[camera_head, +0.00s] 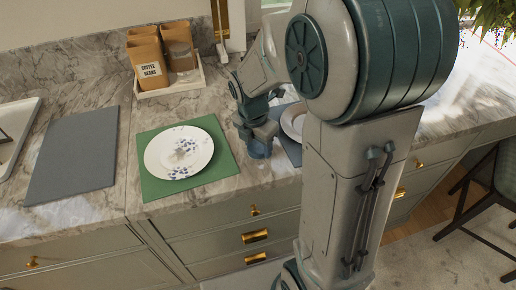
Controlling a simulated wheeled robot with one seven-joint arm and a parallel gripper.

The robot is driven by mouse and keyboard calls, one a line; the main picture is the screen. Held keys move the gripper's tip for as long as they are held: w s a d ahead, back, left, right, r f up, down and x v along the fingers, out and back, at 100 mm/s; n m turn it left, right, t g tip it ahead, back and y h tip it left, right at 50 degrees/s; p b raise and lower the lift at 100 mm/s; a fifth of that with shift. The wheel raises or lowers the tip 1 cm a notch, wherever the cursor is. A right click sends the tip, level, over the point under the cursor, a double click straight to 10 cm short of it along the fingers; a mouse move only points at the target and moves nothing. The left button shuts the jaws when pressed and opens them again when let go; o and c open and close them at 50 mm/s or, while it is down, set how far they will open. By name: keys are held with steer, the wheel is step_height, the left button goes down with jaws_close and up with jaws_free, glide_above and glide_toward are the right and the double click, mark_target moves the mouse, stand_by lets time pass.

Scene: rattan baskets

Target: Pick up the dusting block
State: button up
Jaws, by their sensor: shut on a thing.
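My gripper (258,138) points down over the marble counter, between the green mat and a second plate. It is shut on a small blue object (260,150), which I take to be the dusting block. Its lower part shows below the fingers and the rest is hidden by the gripper. I cannot tell whether it touches the counter. No other thing in view looks like a dusting block.
A white patterned plate (179,152) lies on a green mat (156,190) just left of my gripper. A second plate (294,122) is partly hidden behind my arm. A grey mat (74,155) lies left. A tray (171,88) with brown containers (148,62) stands behind.

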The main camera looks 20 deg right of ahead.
mark_target(261, 148)
steer(key=shift+r, duration=0.45)
steer(key=r, duration=0.2)
steer(key=d+r, duration=0.1)
steer(key=shift+s+r, duration=0.2)
steer(key=shift+r, duration=0.2)
steer(key=s+d+r, duration=0.5)
steer(key=d+r, duration=0.1)
steer(key=d, duration=0.3)
steer(key=shift+s+r+b, duration=0.2)
steer(key=shift+s+b, duration=0.1)
steer(key=shift+b, duration=0.15)
steer(key=shift+o, duration=1.3)
steer(key=shift+f, duration=0.1)
steer(key=shift+c, duration=0.5)
